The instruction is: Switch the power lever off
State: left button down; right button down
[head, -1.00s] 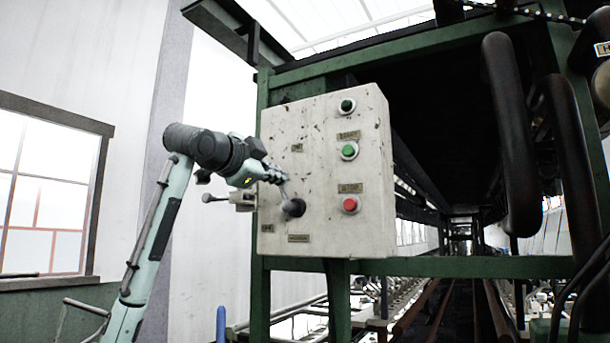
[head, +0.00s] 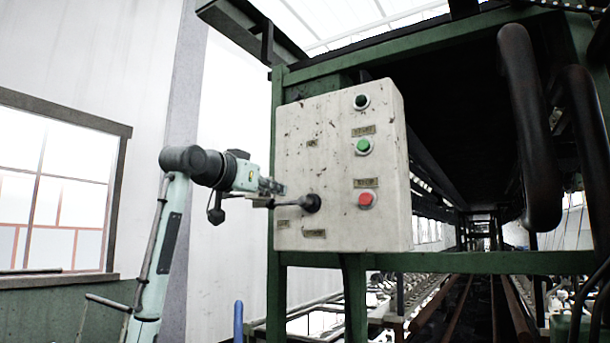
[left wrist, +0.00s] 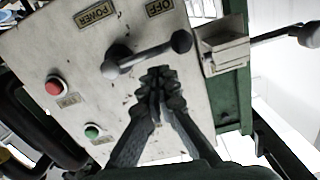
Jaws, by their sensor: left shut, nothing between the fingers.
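The white power box (head: 335,120) hangs on a green frame. Its power lever (head: 311,203) has a dark round base, and its handle points left. In the left wrist view the lever (left wrist: 145,55) ends in a dark knob, pointing somewhat to the side of the OFF label (left wrist: 160,7). The OFF label (head: 283,224) is at the box's lower left in the head view. My left gripper (head: 281,188) is shut and empty, just above the handle. In the left wrist view its fingertips (left wrist: 160,82) are close against the handle; contact is unclear. My right gripper is not visible.
Green buttons (head: 363,146) and a red button (head: 366,199) sit on the box's right side. A small side box (left wrist: 222,45) with a ball-ended rod (left wrist: 308,36) is beside the panel. Dark pipes (head: 530,130) hang at right.

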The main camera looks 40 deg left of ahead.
pick_arm(q)
jog(key=shift+s+a+f+n, duration=0.1)
jog(key=shift+a+f+n, duration=0.15)
jog(key=shift+f, duration=0.25)
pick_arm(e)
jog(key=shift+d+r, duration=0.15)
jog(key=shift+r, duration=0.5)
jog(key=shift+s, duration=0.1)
pick_arm(q)
jog(key=shift+r, duration=0.1)
